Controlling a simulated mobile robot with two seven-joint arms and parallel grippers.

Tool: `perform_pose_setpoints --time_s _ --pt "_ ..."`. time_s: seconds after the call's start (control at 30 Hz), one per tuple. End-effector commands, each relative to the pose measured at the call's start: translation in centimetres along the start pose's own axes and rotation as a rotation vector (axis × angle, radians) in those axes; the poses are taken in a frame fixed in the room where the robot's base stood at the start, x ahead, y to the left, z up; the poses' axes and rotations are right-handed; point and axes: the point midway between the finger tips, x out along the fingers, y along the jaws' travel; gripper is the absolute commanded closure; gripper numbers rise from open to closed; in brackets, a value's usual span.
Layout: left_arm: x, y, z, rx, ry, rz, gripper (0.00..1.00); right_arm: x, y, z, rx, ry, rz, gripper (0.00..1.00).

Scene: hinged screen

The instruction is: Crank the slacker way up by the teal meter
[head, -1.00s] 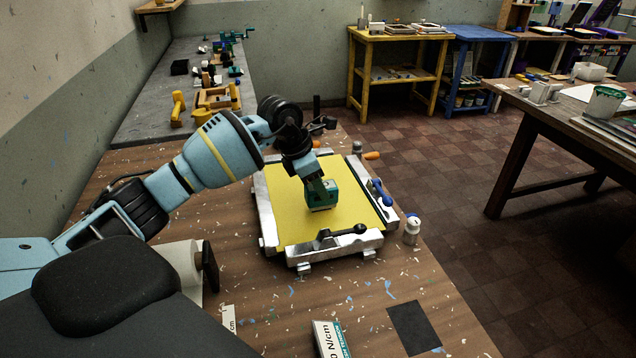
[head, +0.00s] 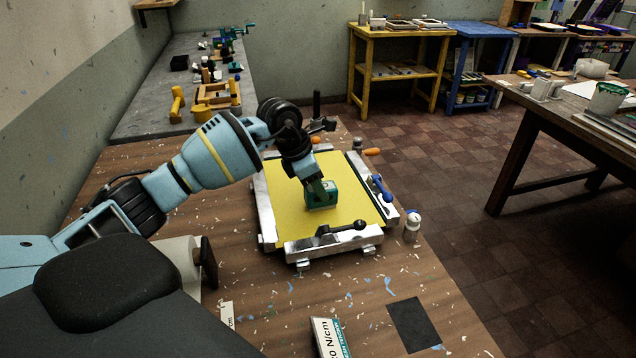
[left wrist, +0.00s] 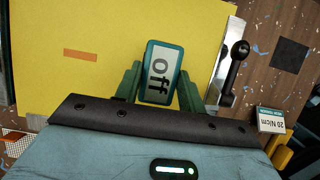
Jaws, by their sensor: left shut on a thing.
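The teal meter (head: 322,194) is on or just above the yellow mesh (head: 290,218) of the framed screen. My left gripper (head: 317,186) is shut on it from above. In the left wrist view the meter (left wrist: 161,72) sits between both fingers, and its display reads "off". The screen's metal frame (head: 333,243) carries a black-handled lever (head: 345,229) on the near bar, a blue-handled lever (head: 380,187) on the right and an orange-handled one (head: 372,152) at the far corner. Whether the meter touches the mesh is unclear. My right gripper is not in view.
A small white-topped bottle (head: 412,227) stands right of the frame. A "20 N/cm" card (head: 328,338) and a dark square (head: 414,323) lie at the bench front. An orange strip (left wrist: 81,55) marks the mesh. A grey side bench (head: 150,122) holds tools.

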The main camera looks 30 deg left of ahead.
Motion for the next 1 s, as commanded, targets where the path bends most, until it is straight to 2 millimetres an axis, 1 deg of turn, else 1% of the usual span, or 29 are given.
perform_pose_setpoints --time_s 0.17,0.2,0.37,0.67,0.77,1.0 --pt "0.1 0.0 0.0 0.0 0.002 -0.001 0.87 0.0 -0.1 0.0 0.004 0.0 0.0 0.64" --pt "0.1 0.0 -0.1 0.0 0.002 -0.001 0.55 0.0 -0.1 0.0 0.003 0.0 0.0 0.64" --pt "0.1 0.0 -0.1 0.0 0.002 -0.001 0.35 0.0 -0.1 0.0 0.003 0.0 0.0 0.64" --pt "0.1 -0.1 -0.1 0.0 0.003 -0.002 0.35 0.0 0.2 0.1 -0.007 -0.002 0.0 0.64" --pt "-0.8 0.0 0.0 0.0 0.001 0.001 0.35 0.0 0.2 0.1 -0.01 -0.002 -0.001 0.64" --pt "-4.6 0.1 0.0 0.001 0.0 0.002 0.35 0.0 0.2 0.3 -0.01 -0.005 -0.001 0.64"
